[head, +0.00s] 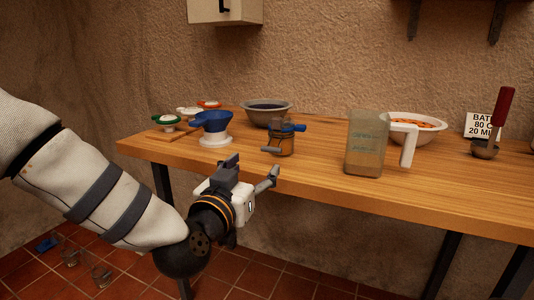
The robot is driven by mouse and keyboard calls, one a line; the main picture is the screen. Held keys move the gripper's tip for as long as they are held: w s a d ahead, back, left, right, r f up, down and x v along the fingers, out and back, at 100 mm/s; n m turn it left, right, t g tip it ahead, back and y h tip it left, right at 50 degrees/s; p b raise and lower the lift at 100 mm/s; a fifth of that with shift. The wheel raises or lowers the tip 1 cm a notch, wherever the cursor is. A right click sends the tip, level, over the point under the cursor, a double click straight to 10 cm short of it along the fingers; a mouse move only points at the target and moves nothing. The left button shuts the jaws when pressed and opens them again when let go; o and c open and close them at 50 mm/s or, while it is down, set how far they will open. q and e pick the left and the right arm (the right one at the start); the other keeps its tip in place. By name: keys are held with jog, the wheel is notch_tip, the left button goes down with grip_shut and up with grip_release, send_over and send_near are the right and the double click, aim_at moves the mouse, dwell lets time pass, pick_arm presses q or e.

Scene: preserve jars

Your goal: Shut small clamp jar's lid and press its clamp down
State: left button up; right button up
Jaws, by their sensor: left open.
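The small clamp jar (284,146) stands upright on the wooden table, near the middle of the head view. It is brownish glass, with dark and blue parts at its top and a grey clamp piece on its front left. At this size I cannot tell how far its lid is open or how the clamp sits. My left gripper (252,169) is open and empty, in front of the table's front edge. It is below and left of the jar and apart from it. My right gripper is not in view.
On the wooden table (430,188), a blue funnel (212,122) and a grey bowl (268,114) stand left of the jar. A measuring jug (367,145) stands to its right, before a white bowl (425,134). A ladle (487,147) is farther right. Glassware (71,257) lies on the floor.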

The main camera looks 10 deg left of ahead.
aim_at(270, 151)
pick_arm(q)
jog(key=x, duration=0.6)
jog(key=b+x, duration=0.1)
jog(key=x, duration=0.2)
jog(key=shift+w+d+f, duration=0.1)
jog(key=shift+w+f, duration=0.15)
jog(key=shift+w, duration=0.05)
jog(key=shift+w+d+r, duration=0.1)
jog(key=shift+w, duration=0.35)
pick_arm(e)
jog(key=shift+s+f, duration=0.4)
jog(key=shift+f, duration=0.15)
